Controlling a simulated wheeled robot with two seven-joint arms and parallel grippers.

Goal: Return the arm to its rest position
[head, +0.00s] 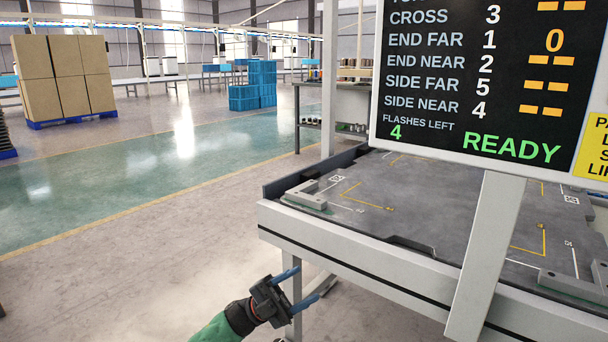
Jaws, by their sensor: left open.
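My left gripper (302,288) is at the lower middle of the head view, at the end of a green and black arm. Its two blue fingers are apart, with nothing between them. It hangs in front of the near left corner of the workbench (350,262), lower than the bench top. I cannot tell whether the fingers are clear of the bench leg behind them. My right gripper is out of the picture.
A display board (480,85) reading READY stands on a post (487,255) at the bench's front. Grey blocks (305,195) sit at the bench corners. Open floor (140,270) lies left. Boxes (65,75) and blue crates (255,85) stand far back.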

